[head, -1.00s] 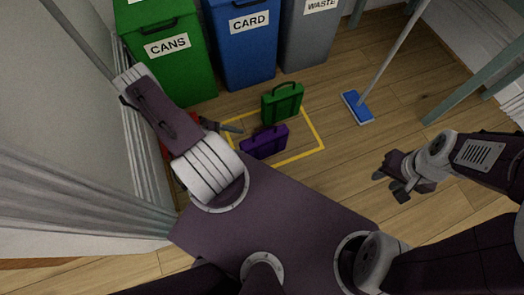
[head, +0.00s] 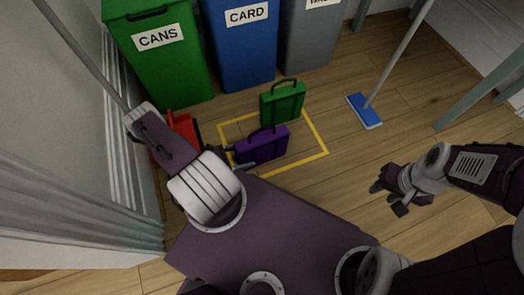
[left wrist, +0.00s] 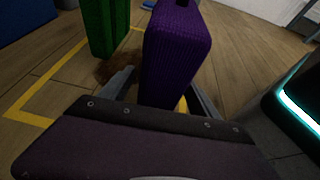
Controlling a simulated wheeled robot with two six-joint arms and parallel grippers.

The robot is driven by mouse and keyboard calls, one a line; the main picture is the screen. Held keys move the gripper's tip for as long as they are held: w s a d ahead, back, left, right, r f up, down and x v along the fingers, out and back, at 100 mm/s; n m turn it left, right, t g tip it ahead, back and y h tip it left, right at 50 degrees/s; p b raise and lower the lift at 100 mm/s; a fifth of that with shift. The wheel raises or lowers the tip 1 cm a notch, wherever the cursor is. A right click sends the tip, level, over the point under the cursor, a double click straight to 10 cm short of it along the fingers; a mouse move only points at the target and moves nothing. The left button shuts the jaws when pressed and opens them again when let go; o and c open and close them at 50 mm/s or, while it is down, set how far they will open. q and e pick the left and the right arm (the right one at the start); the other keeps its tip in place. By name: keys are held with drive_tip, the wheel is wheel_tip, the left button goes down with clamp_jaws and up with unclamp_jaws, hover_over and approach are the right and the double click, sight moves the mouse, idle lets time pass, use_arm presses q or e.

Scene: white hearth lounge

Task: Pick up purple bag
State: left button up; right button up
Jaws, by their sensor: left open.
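The purple bag (head: 262,147) stands upright on the wood floor inside a yellow taped outline, its handle on top. My left gripper (head: 238,160) is low at the bag's left end, partly hidden by my arm. In the left wrist view, the open fingers (left wrist: 160,95) lie on either side of the purple bag (left wrist: 177,50), whose near end is between them. I cannot tell whether either finger touches it. My right gripper (head: 391,197) hangs empty with its fingers apart, well to the right of the bag.
A green bag (head: 283,104) stands just behind the purple one. A red object (head: 184,128) sits left, partly behind my left arm. Green, blue and grey bins (head: 240,60) line the back. A blue mop head (head: 365,111) lies right.

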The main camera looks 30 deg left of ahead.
use_arm(q)
drive_tip(key=x, duration=0.1)
drive_tip(key=b+x, duration=0.1)
drive_tip(key=x, duration=0.1)
drive_tip(key=shift+f, duration=0.3)
drive_tip(key=shift+w+r, duration=0.1)
use_arm(e)
wheel_tip(320, 180, down, 2)
drive_tip(key=shift+f, duration=0.25)
use_arm(q)
clamp_jaws()
drive_tip(key=shift+r, duration=0.1)
